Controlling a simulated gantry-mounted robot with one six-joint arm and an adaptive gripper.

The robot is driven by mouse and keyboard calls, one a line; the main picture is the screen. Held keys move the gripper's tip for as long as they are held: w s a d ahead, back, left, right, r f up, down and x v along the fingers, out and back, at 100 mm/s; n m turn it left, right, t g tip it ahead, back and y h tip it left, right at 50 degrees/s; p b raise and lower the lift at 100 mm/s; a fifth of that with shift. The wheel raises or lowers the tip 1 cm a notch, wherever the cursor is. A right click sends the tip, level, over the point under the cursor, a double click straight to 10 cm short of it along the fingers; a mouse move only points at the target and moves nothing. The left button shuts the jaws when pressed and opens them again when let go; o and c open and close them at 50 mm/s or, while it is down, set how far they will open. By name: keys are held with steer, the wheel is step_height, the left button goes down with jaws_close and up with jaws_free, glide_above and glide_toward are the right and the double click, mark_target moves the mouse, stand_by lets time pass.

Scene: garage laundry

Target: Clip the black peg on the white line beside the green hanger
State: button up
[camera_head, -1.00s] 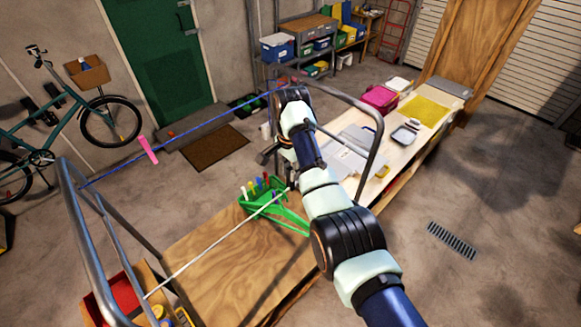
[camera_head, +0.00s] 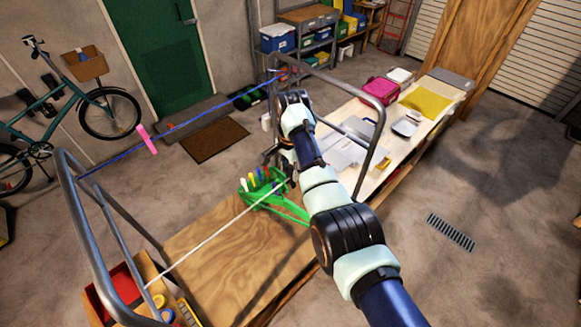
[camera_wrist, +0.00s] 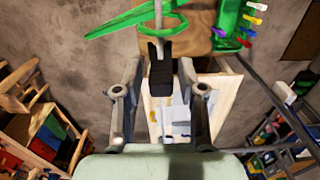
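The black peg (camera_wrist: 160,72) is upright in the middle of the wrist view, between the two fingers of my gripper (camera_wrist: 160,80). The fingers stand apart, with a visible gap on each side of the peg. The white line (camera_wrist: 158,12) runs down to the peg's top end and meets it there; how deep it sits in the jaws is hidden. The green hanger (camera_wrist: 118,24) is beside the peg, at upper left, by the line. In the head view, my gripper (camera_head: 272,160) is near the far part of the white line (camera_head: 215,233), above the green hanger (camera_head: 290,211); the peg is not discernible there.
A green peg basket (camera_head: 257,190) with several coloured pegs stands close to my gripper. A metal rack frame (camera_head: 75,205) surrounds the lines. A blue line (camera_head: 200,117) carries a pink peg (camera_head: 147,138). A long table (camera_head: 390,150) with boxes stands behind my arm.

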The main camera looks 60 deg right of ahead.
steer(key=shift+o, duration=0.2)
steer(key=shift+r, duration=0.2)
step_height(320, 180, up, 7)
steer(key=shift+r, duration=0.15)
stand_by(0.4)
